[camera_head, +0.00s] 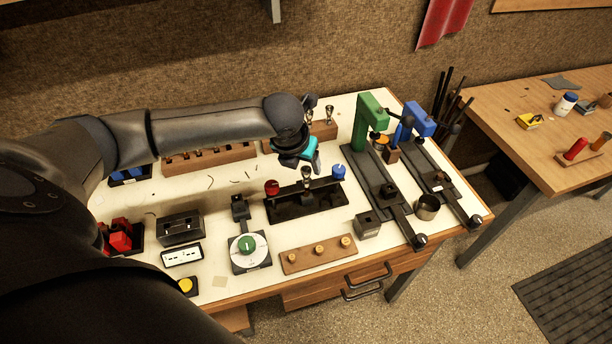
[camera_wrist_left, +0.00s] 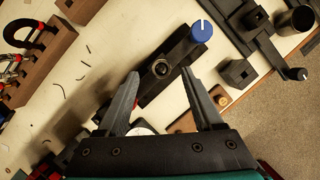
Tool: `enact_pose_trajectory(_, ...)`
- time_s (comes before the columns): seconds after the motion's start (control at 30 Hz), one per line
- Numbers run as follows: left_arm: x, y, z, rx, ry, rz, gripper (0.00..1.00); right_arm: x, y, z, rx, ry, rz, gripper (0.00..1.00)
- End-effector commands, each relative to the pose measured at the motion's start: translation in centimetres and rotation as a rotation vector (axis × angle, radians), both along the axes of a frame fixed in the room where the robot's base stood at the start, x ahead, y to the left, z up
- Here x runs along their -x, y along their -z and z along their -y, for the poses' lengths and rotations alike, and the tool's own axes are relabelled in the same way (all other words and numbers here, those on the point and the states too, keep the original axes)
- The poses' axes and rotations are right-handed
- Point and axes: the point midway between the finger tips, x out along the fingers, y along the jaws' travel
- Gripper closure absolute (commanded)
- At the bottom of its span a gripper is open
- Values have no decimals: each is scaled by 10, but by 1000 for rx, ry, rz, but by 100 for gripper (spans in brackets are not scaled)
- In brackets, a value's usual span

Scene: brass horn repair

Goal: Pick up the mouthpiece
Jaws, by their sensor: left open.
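A mouthpiece (camera_head: 307,174) of dull metal stands upright in the middle of a black fixture (camera_head: 325,201), between a red knob (camera_head: 272,187) and a blue knob (camera_head: 338,171). In the left wrist view its round rim (camera_wrist_left: 160,68) shows from above, as a dark ring between and beyond the fingertips. My left gripper (camera_head: 313,164), with a teal part, is just above and behind the fixture. Its two fingers (camera_wrist_left: 161,71) are spread with nothing between them in grip. My right gripper is not in view.
A wooden rack (camera_head: 322,131) with metal pieces stands behind the gripper. A green press (camera_head: 369,120) and a blue press (camera_head: 420,119) stand to the right. A wooden block with brass pegs (camera_head: 320,256) and a green dial (camera_head: 246,243) lie in front.

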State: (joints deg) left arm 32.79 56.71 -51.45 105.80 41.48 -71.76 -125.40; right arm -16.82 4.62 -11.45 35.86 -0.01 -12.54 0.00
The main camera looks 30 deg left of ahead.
Motion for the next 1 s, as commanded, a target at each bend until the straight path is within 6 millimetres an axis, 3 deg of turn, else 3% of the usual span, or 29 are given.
enact_pose_trajectory(0.3, -14, 37, -1, 1, 0, -3, 32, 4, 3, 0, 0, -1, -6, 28)
enact_pose_trajectory(0.63, -16, 42, -1, 0, 1, -1, 32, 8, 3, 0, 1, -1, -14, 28)
enact_pose_trajectory(1.0, -16, 42, -1, 0, 1, -1, 72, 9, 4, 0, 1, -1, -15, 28)
